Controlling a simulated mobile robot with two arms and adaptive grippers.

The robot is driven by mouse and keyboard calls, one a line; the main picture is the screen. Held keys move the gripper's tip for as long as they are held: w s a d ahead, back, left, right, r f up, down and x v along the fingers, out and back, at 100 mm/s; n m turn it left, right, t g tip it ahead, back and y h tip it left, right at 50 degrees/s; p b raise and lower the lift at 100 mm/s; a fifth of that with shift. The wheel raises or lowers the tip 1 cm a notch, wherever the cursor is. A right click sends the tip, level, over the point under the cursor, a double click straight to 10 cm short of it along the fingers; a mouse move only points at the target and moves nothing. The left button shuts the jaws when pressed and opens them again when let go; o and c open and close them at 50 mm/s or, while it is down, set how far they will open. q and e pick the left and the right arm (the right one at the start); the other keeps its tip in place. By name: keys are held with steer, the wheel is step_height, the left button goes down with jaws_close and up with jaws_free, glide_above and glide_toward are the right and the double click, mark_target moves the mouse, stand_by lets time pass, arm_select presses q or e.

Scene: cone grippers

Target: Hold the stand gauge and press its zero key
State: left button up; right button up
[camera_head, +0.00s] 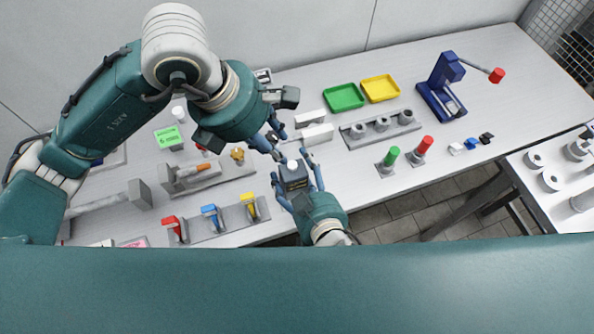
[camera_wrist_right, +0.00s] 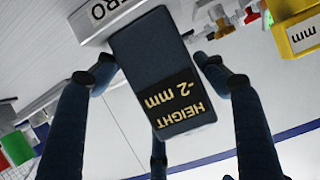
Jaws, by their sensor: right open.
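The stand gauge (camera_head: 293,178) is a dark blue-black block with a pale round spot on top in the head view. In the right wrist view the gauge (camera_wrist_right: 150,60) fills the middle, and its display reads "HEIGHT -2 mm", upside down. My right gripper (camera_head: 290,167) is open around the gauge, a finger on either side; a gap shows on the right in the wrist view. A pale block lettered "RO" (camera_wrist_right: 110,14) lies behind the gauge's upper end there, partly cut off. My left gripper (camera_head: 270,142) hangs just behind and left of the gauge; its finger gap is unclear.
White blocks (camera_head: 317,134) and a grey rack (camera_head: 382,130) of round parts stand behind the gauge. Green (camera_head: 390,156) and red (camera_head: 422,146) pegs stand to the right. A rack with red, blue and yellow clips (camera_head: 209,215) lies to the left.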

steer(key=c, duration=1)
arm_select(q)
jaws_close()
stand_by(0.4)
